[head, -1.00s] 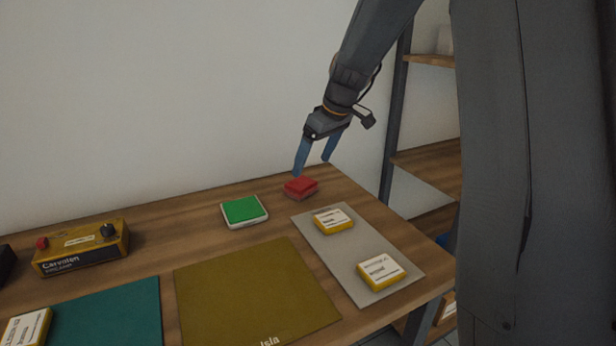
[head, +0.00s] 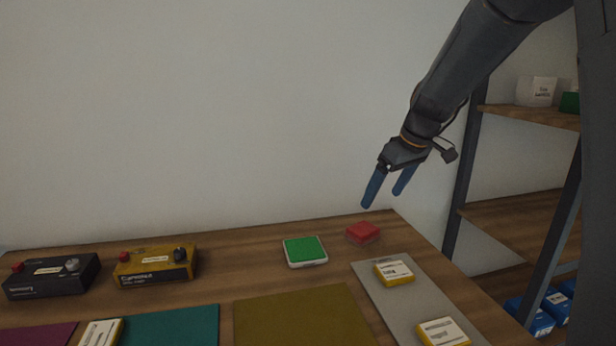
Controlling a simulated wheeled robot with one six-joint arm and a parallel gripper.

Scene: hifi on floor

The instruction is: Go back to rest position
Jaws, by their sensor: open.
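My gripper (head: 388,190) is open and empty, with its two blue fingers pointing down. It hangs in front of the pale wall, above the back right part of the wooden table (head: 220,266). A red block (head: 363,232) lies on the table below the fingers, apart from them. My arm reaches down from the upper right.
A green-topped block (head: 304,250) stands left of the red one. A grey mat (head: 411,300) carries two yellow-and-white boxes. Olive (head: 300,318) and teal (head: 175,325) mats lie in front. Yellow (head: 155,266) and black (head: 50,275) devices stand left. A shelf rack (head: 520,210) stands right.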

